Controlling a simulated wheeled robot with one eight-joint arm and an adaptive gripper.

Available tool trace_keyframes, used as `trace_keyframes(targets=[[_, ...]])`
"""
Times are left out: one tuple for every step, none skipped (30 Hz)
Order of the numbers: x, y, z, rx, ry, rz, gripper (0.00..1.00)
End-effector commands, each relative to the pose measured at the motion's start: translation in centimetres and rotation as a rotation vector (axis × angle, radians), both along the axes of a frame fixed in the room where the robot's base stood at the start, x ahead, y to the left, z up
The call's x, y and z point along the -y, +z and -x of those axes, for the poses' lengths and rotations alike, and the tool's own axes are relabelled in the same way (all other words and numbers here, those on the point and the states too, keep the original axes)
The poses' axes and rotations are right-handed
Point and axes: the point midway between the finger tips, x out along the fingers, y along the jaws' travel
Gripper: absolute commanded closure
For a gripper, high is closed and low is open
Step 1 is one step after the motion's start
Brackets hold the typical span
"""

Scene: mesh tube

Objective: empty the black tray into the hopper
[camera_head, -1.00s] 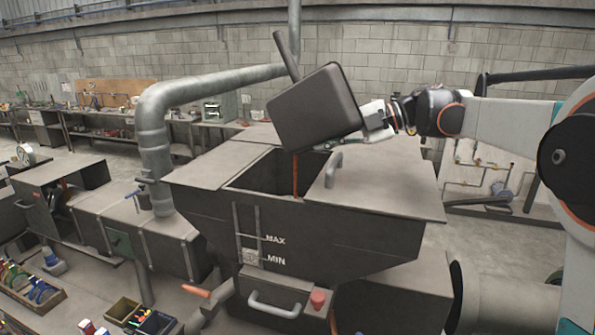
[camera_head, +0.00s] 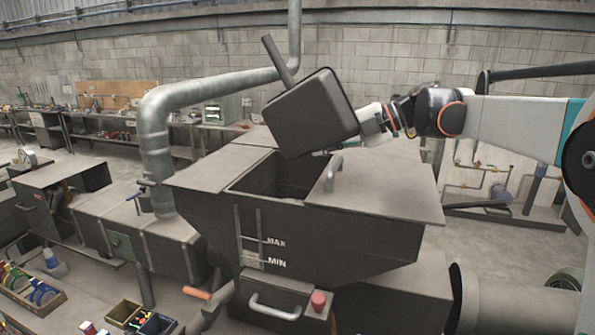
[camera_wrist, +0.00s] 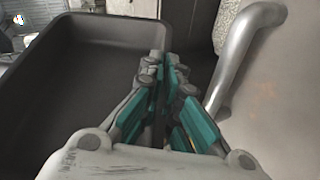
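The black tray (camera_head: 312,112) is tilted steeply above the hopper's opening in the head view, its underside toward the camera. The hopper (camera_head: 300,225) is a dark metal bin with MAX and MIN marks and an open square mouth (camera_head: 275,175). My gripper (camera_head: 362,128) is at the tray's right side. In the wrist view my gripper (camera_wrist: 165,95) is shut on the tray's wall, and the visible part of the tray's inside (camera_wrist: 85,75) looks empty. The tray's far inner corner is out of that view.
The hopper's right lid plate carries a bent handle (camera_head: 333,172), close below the tray; it also shows in the wrist view (camera_wrist: 240,50). A large grey pipe (camera_head: 152,130) rises at the left. A red knob (camera_head: 318,300) sits on the hopper's front.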

Motion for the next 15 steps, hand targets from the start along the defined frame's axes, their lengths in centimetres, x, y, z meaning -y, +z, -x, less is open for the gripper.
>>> trace_keyframes(targets=[[0.0,-0.1,-0.1,0.003,0.000,0.002,1.00],[0.0,-0.1,-0.1,0.004,-0.001,0.003,1.00],[0.0,-0.1,0.0,0.009,-0.001,0.007,1.00],[0.0,-0.1,0.0,0.015,0.000,0.011,1.00],[-0.1,-0.1,0.1,0.022,0.001,0.016,1.00],[-0.1,-0.1,0.2,0.036,0.000,0.026,1.00],[-0.2,-0.1,0.2,0.050,0.000,0.035,1.00],[-0.3,-0.1,0.3,0.065,0.001,0.046,1.00],[-0.5,-0.2,0.6,0.080,0.001,0.056,1.00],[-0.6,-0.2,0.8,0.094,0.000,0.067,1.00],[-0.7,-0.2,1.0,0.109,0.000,0.078,1.00],[-0.9,-0.3,1.3,0.130,0.001,0.093,1.00],[-1.1,-0.3,1.4,0.146,-0.001,0.104,1.00],[-1.2,-0.4,1.7,0.164,0.001,0.117,1.00],[-1.4,-0.4,1.9,0.186,0.001,0.133,1.00]])
